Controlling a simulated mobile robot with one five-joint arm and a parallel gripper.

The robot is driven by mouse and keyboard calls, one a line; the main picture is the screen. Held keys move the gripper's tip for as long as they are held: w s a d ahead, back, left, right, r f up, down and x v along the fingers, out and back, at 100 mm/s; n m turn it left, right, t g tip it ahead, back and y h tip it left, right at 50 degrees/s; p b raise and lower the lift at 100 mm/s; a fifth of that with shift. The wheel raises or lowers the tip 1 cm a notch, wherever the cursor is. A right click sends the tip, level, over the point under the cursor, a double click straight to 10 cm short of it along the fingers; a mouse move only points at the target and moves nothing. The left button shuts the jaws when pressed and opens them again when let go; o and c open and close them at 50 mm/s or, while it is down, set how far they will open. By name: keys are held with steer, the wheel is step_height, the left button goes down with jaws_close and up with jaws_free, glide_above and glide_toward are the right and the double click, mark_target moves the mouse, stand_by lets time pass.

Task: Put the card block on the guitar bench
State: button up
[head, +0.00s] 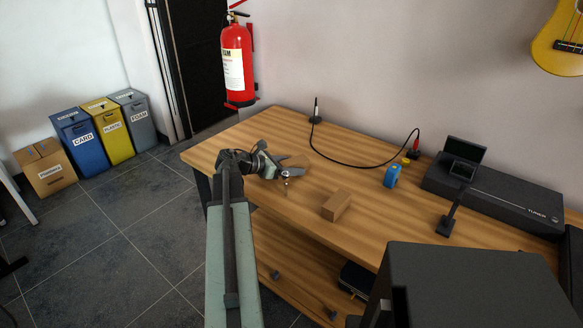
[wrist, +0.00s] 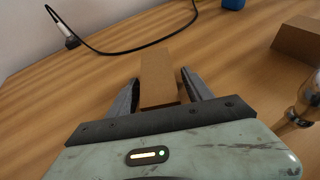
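A plain brown card-like block (wrist: 159,72) lies between the two fingers of my gripper (wrist: 160,76) in the wrist view, its long side pointing away from me. The fingers look open on either side of it, with narrow gaps at the tips. In the head view my gripper (head: 293,166) is low over the left part of the wooden bench (head: 245,130), and its fingers look spread. A second brown block (head: 337,204) lies on the bench to the right of my gripper. It also shows at the right of the wrist view (wrist: 298,40).
A shiny metal object (wrist: 304,104) stands close to my gripper's right. A black cable (head: 345,165), a blue item (head: 392,176), a dark stand (head: 450,216) and a black unit (head: 500,205) are on the bench. Labelled bins (head: 82,138) stand on the floor at left.

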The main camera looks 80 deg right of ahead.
steer(key=shift+w+a+r+p, duration=0.1)
steer(key=shift+r+p, duration=0.25)
steer(key=shift+p, duration=0.05)
steer(key=p+v, duration=0.4)
steer(key=v, duration=0.7)
steer(key=shift+w+a+r, duration=0.15)
steer(key=shift+a, duration=0.1)
